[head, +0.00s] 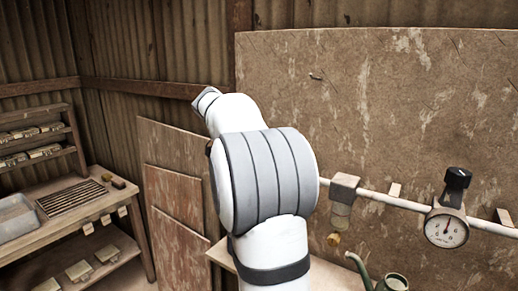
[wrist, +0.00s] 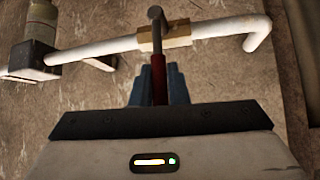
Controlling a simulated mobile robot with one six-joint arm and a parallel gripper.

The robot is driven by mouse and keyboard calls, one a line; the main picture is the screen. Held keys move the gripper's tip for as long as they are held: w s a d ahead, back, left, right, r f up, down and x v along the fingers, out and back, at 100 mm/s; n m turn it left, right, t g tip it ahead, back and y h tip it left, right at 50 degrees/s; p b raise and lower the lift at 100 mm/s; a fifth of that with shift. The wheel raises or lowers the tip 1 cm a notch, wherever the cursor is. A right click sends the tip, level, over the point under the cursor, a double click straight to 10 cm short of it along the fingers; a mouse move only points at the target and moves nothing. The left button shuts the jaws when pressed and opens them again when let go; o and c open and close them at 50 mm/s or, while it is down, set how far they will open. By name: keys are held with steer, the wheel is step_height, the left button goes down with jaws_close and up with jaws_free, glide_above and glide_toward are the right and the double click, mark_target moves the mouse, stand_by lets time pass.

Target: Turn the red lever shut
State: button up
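The red lever (wrist: 159,83) shows in the wrist view. It runs from a brass-coloured valve body (wrist: 178,33) on a white pipe (wrist: 110,47) down toward my gripper, roughly square to the pipe. My gripper (wrist: 159,88) has its two blue fingers close on either side of the lever's red sleeve, with little or no gap visible. It looks shut on the lever. In the head view my own arm fills the middle and hides the lever and my gripper.
In the head view the pipe (head: 390,200) runs along a worn board (head: 420,110), carrying a filter unit (head: 343,190) and a gauge (head: 445,230) with a black knob. A green can (head: 393,282) stands below. A workbench (head: 60,228) with trays is at left.

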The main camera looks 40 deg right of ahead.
steer(key=o, duration=0.3)
steer(key=shift+w+a, duration=0.15)
steer(key=shift+o, duration=0.7)
steer(key=shift+f, duration=0.1)
steer(key=shift+a+r, duration=0.1)
steer(key=shift+r, duration=0.2)
steer(key=b+v, duration=0.1)
steer(key=v, duration=0.6)
steer(key=shift+s, duration=0.2)
steer(key=shift+a, duration=0.1)
steer(key=s+a+f+n+t+y, duration=0.1)
steer(key=s+a+f+n+y, duration=0.8)
steer(key=s+a+f+n, duration=0.7)
steer(key=s+a+f, duration=0.8)
steer(key=s, duration=0.1)
steer(key=shift+a+f+t, duration=0.2)
steer(key=shift+f+t, duration=0.05)
steer(key=shift+t, duration=0.15)
